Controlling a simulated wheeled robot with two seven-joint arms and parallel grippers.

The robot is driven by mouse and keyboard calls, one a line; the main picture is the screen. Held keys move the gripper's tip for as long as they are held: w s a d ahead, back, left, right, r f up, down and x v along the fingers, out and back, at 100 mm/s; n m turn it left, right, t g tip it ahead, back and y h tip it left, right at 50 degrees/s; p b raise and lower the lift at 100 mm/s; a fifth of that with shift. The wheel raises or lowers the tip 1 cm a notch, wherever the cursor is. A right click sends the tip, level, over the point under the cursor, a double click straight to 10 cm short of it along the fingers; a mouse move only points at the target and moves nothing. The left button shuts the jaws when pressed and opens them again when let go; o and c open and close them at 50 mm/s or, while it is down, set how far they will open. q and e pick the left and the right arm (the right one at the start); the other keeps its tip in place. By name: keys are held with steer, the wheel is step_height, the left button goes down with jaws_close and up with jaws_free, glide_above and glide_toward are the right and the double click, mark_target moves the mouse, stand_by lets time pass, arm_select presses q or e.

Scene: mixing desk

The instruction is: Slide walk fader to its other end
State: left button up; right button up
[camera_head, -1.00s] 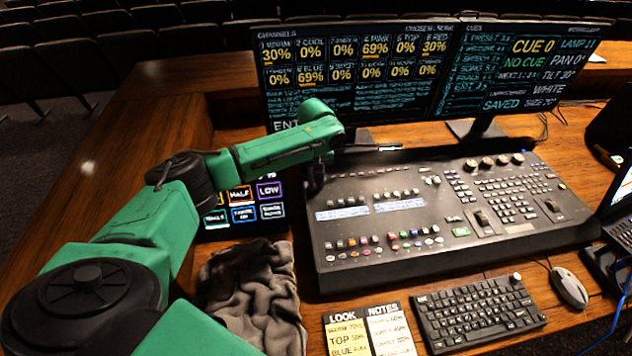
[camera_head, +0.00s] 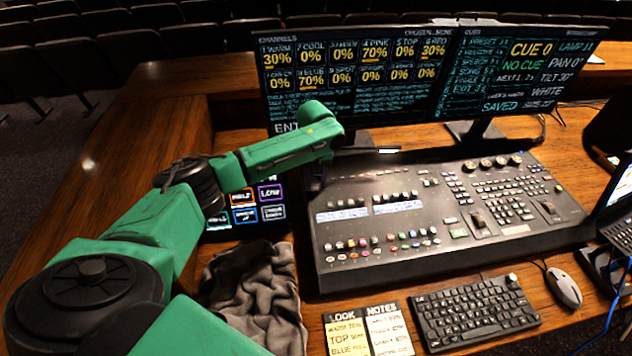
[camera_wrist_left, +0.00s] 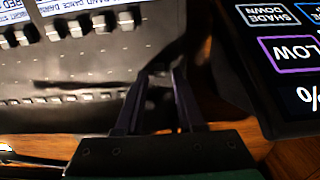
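The lighting console (camera_head: 440,250) fills the middle of the desk. A row of dark-capped faders (camera_head: 345,203) sits above its pale label strips (camera_head: 342,215); I cannot tell which cap is the walk fader. Fader caps also show at the upper left of the left wrist view (camera_wrist_left: 52,27), to the left of the fingers. My left gripper (camera_head: 315,185) points down at the console's back left corner. In the left wrist view its two fingertips (camera_wrist_left: 161,72) stand apart with a narrow gap and no fader cap clearly between them. My right gripper is out of view.
Twin monitors (camera_head: 350,75) stand behind the console. A touch panel (camera_head: 245,205) lies to its left, close to the gripper. A grey cloth (camera_head: 255,285), note cards (camera_head: 370,330), a keyboard (camera_head: 475,312) and a mouse (camera_head: 563,288) lie in front.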

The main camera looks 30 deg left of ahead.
mark_target(316, 187)
arm_select(q)
steer(key=shift+f, duration=0.1)
step_height(316, 187, up, 15)
steer(key=b, duration=0.2)
steer(key=shift+f, duration=0.2)
steer(key=shift+f, duration=0.1)
stand_by(0.3)
